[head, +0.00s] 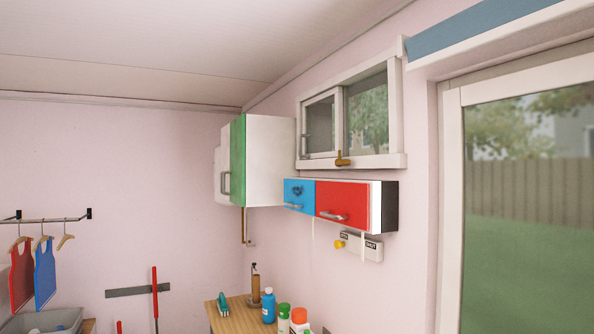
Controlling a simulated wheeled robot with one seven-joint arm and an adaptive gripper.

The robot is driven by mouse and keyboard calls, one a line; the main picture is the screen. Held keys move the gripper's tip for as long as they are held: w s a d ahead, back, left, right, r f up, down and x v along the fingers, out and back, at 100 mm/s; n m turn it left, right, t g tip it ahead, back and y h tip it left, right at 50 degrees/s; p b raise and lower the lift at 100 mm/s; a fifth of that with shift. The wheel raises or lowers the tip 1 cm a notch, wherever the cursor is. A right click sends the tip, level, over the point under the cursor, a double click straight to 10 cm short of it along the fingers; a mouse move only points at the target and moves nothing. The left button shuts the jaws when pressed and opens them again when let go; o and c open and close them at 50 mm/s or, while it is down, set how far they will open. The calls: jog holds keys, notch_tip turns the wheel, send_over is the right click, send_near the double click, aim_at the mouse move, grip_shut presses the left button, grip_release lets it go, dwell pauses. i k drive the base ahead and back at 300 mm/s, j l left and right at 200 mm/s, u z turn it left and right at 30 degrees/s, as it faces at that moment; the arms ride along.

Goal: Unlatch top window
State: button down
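The top window (350,118) is a small white-framed window high on the right-hand wall, above the coloured drawers. It has two panes, and the left sash (320,127) looks shut. A brass-coloured latch (343,159) sits at the bottom middle of the frame, with a short upright part. Whether it is fastened cannot be told at this size. A grey handle (304,145) shows on the left edge of the sash. My gripper is not in view.
Blue (299,194) and red (342,203) drawers hang just below the window. A green-doored cabinet (238,160) is left of it. A wooden table (222,317) with bottles stands below. A large glass door (525,200) is at right.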

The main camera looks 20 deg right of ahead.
aim_at(339, 162)
jog(key=i+j, duration=0.25)
jog(key=i, duration=0.2)
jog(key=i+j+u, duration=0.1)
jog(key=i, duration=0.35)
jog(key=i+j+u, duration=0.1)
jog(key=i+j, duration=0.2)
jog(key=i, duration=0.15)
